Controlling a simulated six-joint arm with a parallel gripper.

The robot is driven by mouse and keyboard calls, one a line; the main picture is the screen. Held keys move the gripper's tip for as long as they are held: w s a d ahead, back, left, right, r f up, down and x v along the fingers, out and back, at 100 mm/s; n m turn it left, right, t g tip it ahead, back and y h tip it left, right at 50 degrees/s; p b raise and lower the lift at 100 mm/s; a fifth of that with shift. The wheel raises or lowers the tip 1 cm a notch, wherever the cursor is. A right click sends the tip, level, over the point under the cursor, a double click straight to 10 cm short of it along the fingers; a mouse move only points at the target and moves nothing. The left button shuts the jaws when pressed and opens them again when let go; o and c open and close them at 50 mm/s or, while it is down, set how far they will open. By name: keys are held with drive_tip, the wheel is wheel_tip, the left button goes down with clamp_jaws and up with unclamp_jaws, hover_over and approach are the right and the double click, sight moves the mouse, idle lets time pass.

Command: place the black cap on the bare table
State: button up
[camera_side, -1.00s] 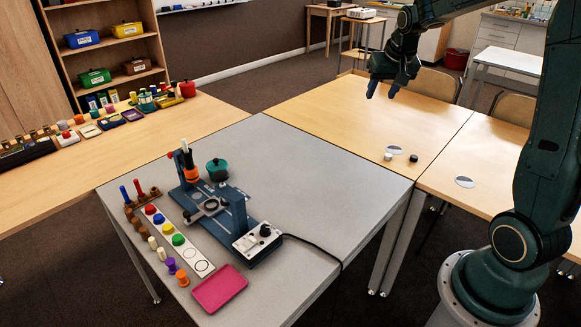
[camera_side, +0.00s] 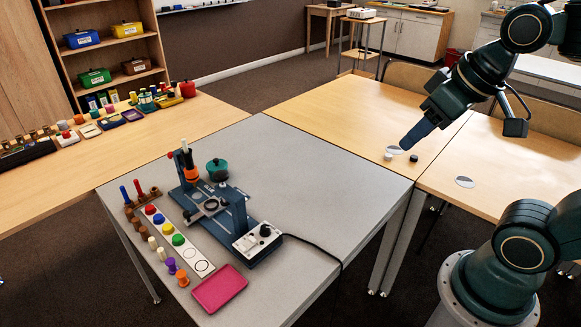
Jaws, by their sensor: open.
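The black cap (camera_side: 413,158) is a small dark cylinder on the light wooden table (camera_side: 330,105), near its front right corner. A small white cap (camera_side: 388,156) stands to its left, at the edge of a pale round disc (camera_side: 396,149).
Another pale disc (camera_side: 465,182) lies on the wooden table to the right. The grey table (camera_side: 300,170) carries a blue fixture (camera_side: 215,205), a strip with coloured caps and a pink tray (camera_side: 219,288). Much of the wooden table's left part is clear.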

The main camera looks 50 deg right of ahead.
drive_tip(key=shift+s+a+f+n, duration=0.2)
drive_tip(key=shift+s+a, duration=0.1)
drive_tip(key=shift+s, duration=0.35)
drive_tip(key=shift+s+a+f+n, duration=0.2)
drive_tip(key=shift+s+a, duration=0.1)
drive_tip(key=shift+s, duration=0.3)
